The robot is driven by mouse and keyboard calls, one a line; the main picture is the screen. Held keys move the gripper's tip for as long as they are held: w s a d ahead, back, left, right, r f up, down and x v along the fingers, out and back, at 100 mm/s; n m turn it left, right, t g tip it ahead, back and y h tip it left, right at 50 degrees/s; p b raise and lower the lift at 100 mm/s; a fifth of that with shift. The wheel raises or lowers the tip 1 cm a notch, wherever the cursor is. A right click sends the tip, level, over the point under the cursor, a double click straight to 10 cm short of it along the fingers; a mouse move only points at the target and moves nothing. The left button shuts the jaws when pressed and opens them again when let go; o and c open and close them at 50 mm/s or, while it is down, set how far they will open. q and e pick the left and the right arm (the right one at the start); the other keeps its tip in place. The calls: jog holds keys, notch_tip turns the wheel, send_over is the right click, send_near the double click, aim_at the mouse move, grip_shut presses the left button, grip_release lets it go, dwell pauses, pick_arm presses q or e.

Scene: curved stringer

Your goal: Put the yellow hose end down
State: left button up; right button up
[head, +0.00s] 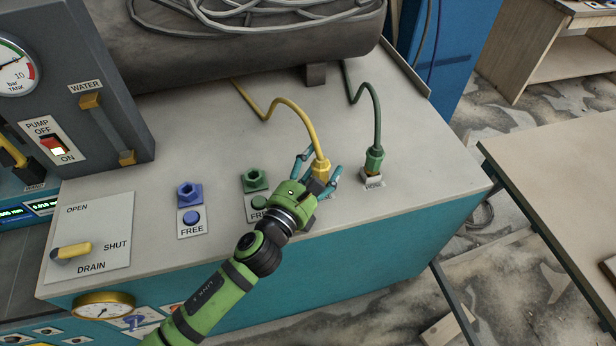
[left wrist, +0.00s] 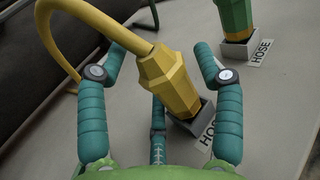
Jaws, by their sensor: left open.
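The yellow hose end (head: 320,168) stands in a grey holder on the bench top, and its yellow hose (head: 292,106) arches up and back to the left. In the left wrist view the yellow hose end (left wrist: 168,82) is tilted, with its lower end in the grey holder (left wrist: 204,112) beside a HOSE label. My left gripper (head: 318,166) is open, with its teal fingers around the hose end; gaps show between fingers and hose end in the wrist view (left wrist: 158,75). My right gripper is out of view.
A green hose end (head: 374,160) stands in its own holder close on the right. Blue (head: 189,194) and green (head: 255,180) hex fittings stand to the left, with FREE labels. A dark tank (head: 230,55) lies behind. The bench's right edge is near.

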pick_arm(q)
jog(key=b+v, duration=0.2)
jog(key=v, duration=0.9)
jog(key=shift+w+f, duration=0.1)
jog(key=shift+f, duration=0.05)
jog(key=shift+s+a+b, duration=0.3)
jog(key=shift+s, duration=0.2)
